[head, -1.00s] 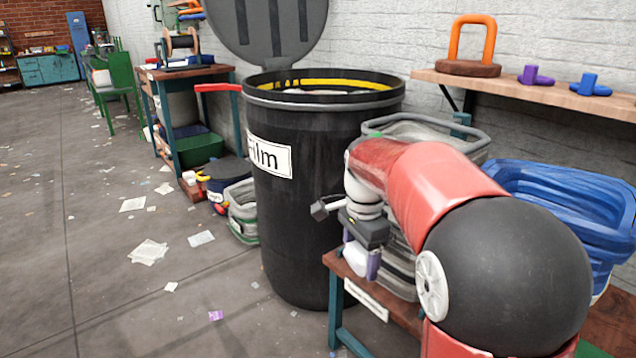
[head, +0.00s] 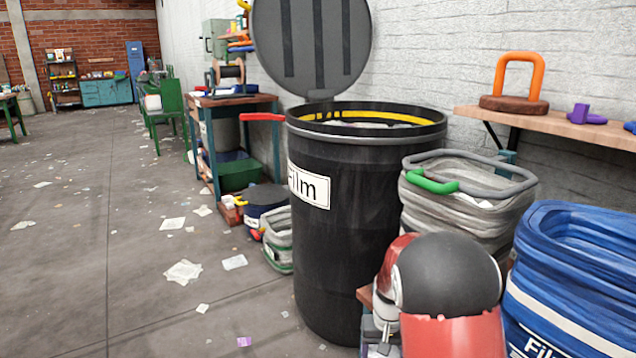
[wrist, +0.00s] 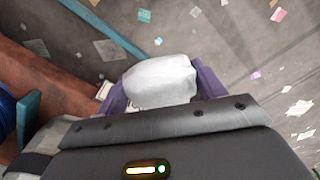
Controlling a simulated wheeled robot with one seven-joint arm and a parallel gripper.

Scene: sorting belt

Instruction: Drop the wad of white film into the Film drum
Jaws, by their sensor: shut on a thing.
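The wad of white film (wrist: 162,80) is held between the purple fingers of my gripper (wrist: 160,88) in the wrist view, with floor below it. In the head view my gripper is mostly hidden at the bottom, behind my red and black arm. The Film drum (head: 345,230) is a tall black barrel labelled "Film". Its lid (head: 312,45) stands open behind it, and pale material shows inside the yellow-lined rim. My gripper is low, in front of the drum and to its right, apart from its opening.
A grey bin (head: 465,205) with a green handle stands right of the drum, and a blue bin (head: 575,270) stands farther right. A wall shelf (head: 550,125) holds an orange-handled weight. Open floor (head: 130,270) with scattered paper lies to the left.

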